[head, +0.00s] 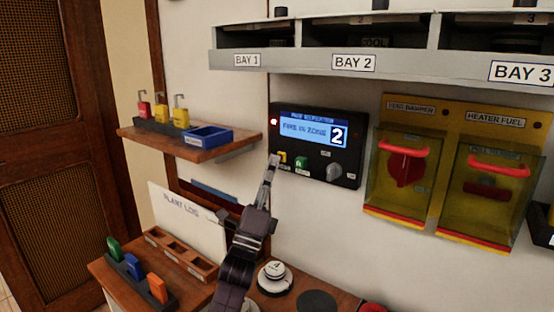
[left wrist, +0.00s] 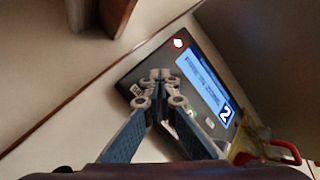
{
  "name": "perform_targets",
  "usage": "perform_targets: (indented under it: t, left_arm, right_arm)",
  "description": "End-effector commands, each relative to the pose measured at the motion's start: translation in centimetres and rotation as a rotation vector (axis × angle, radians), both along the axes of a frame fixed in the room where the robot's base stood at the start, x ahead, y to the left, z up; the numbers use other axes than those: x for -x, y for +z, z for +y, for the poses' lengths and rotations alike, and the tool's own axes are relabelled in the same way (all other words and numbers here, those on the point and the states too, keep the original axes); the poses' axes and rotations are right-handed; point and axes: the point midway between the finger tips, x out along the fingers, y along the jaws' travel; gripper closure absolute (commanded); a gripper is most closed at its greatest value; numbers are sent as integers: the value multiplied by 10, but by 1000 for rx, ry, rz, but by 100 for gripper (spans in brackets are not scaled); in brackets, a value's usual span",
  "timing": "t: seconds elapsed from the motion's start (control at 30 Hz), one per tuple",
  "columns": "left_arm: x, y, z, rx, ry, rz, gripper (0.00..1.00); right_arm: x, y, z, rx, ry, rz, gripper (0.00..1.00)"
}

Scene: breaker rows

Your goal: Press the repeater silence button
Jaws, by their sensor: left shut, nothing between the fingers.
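The repeater panel (head: 318,118) is a dark box on the wall with a lit blue screen (head: 313,132) reading "FIRE IN ZONE 2" and a red light (head: 274,122). Below the screen are a yellow button (head: 282,157), a green button (head: 301,162) and a grey knob (head: 334,171); their labels are too small to read surely. My left gripper (head: 274,159) is shut and empty, its tips at the panel's lower left beside the yellow button. In the left wrist view the shut tips (left wrist: 160,75) cover part of the panel (left wrist: 134,84); the yellow button is hidden there. I cannot tell whether they touch.
Two yellow-framed covered switches (head: 403,165) (head: 490,188) hang right of the panel. Bay shelves (head: 300,61) run above. A wooden shelf (head: 190,148) with padlocks (head: 180,115) and a blue bin (head: 206,135) is at left. A desk with a round stamp-like object (head: 274,276) lies below.

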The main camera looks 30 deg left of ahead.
Motion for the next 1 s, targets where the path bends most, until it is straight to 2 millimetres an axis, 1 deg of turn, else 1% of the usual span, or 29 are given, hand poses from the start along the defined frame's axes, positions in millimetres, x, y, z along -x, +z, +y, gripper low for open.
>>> perform_targets:
  t: [0.07,0.17,0.5,0.63,0.77,1.0]
  left_arm:
    - [1,-1,0,0,-1,3,100]
    - [9,-1,0,0,0,4,100]
    - [44,0,3,0,1,2,100]
    - [55,0,4,0,1,2,100]
    - [60,-1,5,0,0,1,100]
    - [60,-1,5,0,0,1,100]
  right_arm:
    - [0,1,0,0,0,0,60]
    - [0,4,0,0,0,0,60]
    - [0,11,0,0,0,0,60]
    - [0,13,0,0,0,0,60]
    - [0,13,0,0,0,0,60]
    - [0,13,0,0,0,0,60]
